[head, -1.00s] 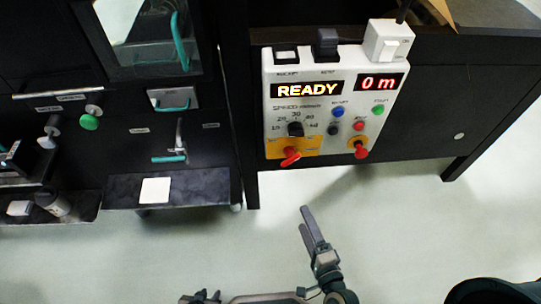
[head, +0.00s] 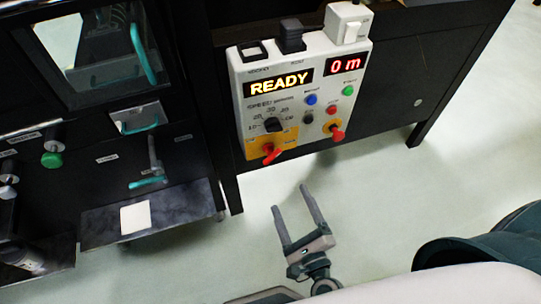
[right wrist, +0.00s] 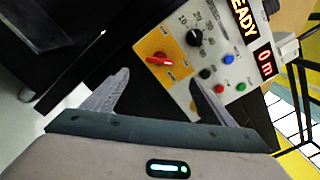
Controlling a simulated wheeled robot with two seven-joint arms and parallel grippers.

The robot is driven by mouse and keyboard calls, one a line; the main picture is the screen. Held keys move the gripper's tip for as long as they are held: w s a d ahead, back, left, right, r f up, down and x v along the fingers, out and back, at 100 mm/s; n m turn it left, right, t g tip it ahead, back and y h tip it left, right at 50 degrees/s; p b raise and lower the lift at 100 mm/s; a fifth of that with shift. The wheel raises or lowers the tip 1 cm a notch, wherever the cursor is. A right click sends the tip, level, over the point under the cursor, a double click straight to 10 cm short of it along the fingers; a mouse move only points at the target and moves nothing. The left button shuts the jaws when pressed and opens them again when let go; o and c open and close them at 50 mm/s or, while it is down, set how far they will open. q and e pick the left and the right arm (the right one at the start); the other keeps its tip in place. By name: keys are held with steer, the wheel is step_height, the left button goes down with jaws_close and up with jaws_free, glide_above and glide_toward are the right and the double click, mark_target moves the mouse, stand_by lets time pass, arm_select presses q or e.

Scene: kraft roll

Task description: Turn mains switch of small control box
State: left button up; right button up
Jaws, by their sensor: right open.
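The small control box (head: 290,100) is a white panel on the front of a black bench, with lit displays reading READY and 0 m. A red rotary switch (head: 271,153) sits on a yellow plate at its lower left; I take it for the mains switch. It also shows in the right wrist view (right wrist: 160,60), just beyond the fingers. A second red knob (head: 337,132) sits on yellow at the lower right. My right gripper (head: 292,200) is open and empty, below and in front of the box, apart from it. My left gripper is not in view.
The box also carries a black speed dial (head: 273,125) and several coloured buttons. A black machine with teal handles (head: 147,182) and a shelf bearing a white card (head: 135,217) stand at the left. The pale floor below the box is clear.

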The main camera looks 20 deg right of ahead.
mark_target(272, 159)
arm_select(q)
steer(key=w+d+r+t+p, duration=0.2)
steer(key=p, duration=0.1)
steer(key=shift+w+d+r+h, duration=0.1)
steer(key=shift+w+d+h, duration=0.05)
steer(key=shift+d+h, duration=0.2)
arm_select(e)
steer(key=w, duration=1.7)
steer(key=shift+w+a, duration=0.1)
steer(key=shift+a, duration=0.15)
steer(key=c, duration=1.1)
